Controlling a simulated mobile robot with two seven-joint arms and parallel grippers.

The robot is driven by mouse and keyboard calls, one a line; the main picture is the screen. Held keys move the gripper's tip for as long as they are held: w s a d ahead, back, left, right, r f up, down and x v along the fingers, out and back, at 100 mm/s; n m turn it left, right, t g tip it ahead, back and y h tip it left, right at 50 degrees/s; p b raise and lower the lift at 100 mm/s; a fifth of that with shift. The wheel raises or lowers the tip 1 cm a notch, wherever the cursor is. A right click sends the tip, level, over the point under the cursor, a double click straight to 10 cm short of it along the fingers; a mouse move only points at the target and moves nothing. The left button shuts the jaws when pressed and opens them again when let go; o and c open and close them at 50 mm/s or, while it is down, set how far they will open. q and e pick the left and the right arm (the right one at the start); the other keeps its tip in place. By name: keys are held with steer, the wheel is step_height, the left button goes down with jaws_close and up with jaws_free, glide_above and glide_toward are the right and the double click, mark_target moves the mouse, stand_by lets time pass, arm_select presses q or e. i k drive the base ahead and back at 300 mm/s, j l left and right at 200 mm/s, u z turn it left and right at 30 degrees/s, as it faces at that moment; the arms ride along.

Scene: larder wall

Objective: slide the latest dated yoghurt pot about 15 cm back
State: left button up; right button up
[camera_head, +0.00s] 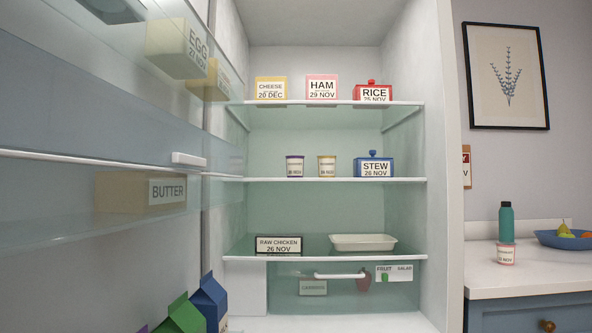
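Two small pots stand upright side by side on the middle shelf: one with a purple lid (295,166) and one with a yellow-orange lid (327,166). Both carry white labels whose dates are too small to read surely. A third small pot with a pinkish lid (506,254) stands on the counter at the right, in front of a teal bottle. Its label is also too small to read surely. Neither of my grippers shows in the view.
A blue STEW container (374,165) stands right of the shelf pots. Cheese, ham and rice boxes are on the shelf above; raw chicken (279,245) and a pale tray (363,242) are below. The open door with egg and butter fills the left.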

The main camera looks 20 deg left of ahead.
mark_target(295, 164)
steer(key=i+l, duration=0.95)
steer(key=i, duration=0.15)
steer(key=i+j+u, duration=0.05)
